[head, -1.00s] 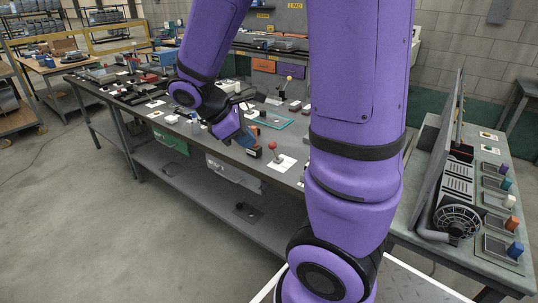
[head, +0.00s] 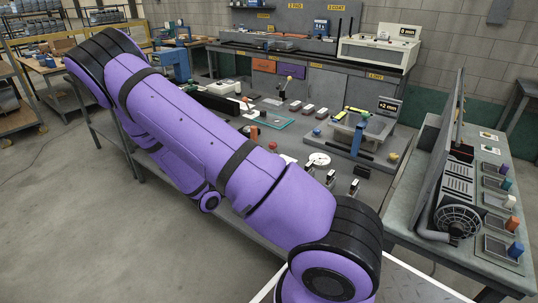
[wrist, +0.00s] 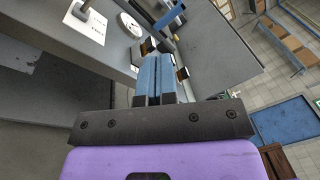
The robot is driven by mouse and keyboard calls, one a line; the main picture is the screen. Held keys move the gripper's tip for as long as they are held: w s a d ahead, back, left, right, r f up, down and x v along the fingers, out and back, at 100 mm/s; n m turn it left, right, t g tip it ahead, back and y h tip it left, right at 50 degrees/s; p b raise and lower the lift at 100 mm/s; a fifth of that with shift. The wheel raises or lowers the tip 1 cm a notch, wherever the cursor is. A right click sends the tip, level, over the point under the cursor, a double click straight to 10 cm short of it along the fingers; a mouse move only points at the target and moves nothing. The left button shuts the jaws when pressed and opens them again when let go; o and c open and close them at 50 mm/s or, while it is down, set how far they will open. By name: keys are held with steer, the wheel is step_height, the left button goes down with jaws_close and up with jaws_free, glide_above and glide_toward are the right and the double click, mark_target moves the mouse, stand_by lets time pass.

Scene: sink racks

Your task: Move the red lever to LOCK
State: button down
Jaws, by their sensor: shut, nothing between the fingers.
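The red lever shows in the head view as a red ball knob (head: 272,146) just above my purple arm, which hides its stem. Part of its white card (head: 288,158) shows beside it. In the wrist view a white card (wrist: 88,28) with a grey upright piece lies at the upper left; its lettering is too small to read, and no red knob shows there. My gripper (wrist: 155,62) has its two blue fingers side by side, shut and empty, below and right of that card and apart from it. In the head view my arm hides the gripper.
A white round disc (head: 318,160) lies right of the lever, with small black clamps (head: 331,178) in front. A blue post (head: 358,138) and grey fixture stand further right. A teal-edged panel (head: 272,123) lies behind the lever. Open floor (head: 75,225) is at the left.

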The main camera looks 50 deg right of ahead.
step_height(320, 180, down, 8)
steer(key=w+d+n+t+h, duration=0.1)
steer(key=w+d+n+t, duration=0.1)
steer(key=n+t, duration=0.7)
steer(key=shift+n+g, duration=0.9)
steer(key=x, duration=1.3)
steer(key=shift+d+r, duration=0.3)
